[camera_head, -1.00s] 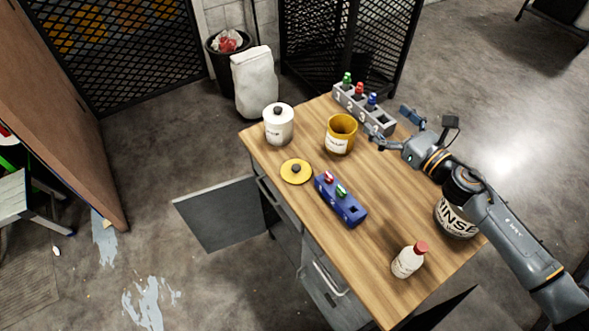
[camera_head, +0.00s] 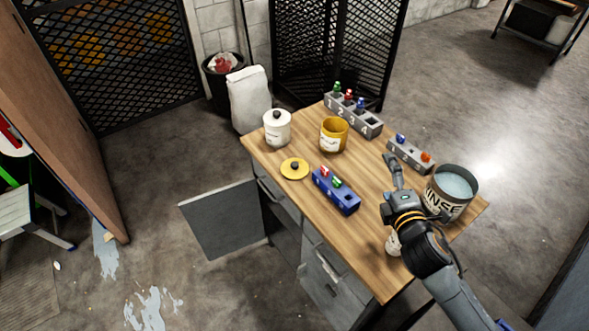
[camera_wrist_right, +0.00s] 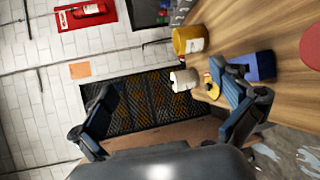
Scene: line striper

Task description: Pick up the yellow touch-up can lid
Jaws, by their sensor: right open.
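The yellow lid (camera_head: 295,170) lies flat near the left edge of the wooden table, with a dark knob on top. It also shows in the right wrist view (camera_wrist_right: 212,88), small and partly behind a finger. The open yellow can (camera_head: 333,136) stands just beyond it and shows in the wrist view (camera_wrist_right: 190,40). My right gripper (camera_head: 392,166) is over the right part of the table, well apart from the lid. In the wrist view its fingers (camera_wrist_right: 168,120) are spread wide with nothing between them. My left gripper is out of view.
A blue numbered holder (camera_head: 336,192) stands close to the lid's right. A white lidded can (camera_head: 277,129), a grey holder (camera_head: 354,118), a second holder (camera_head: 410,155) and the RINSE can (camera_head: 450,190) also stand here. A white bottle (camera_head: 392,245) is mostly hidden by my arm.

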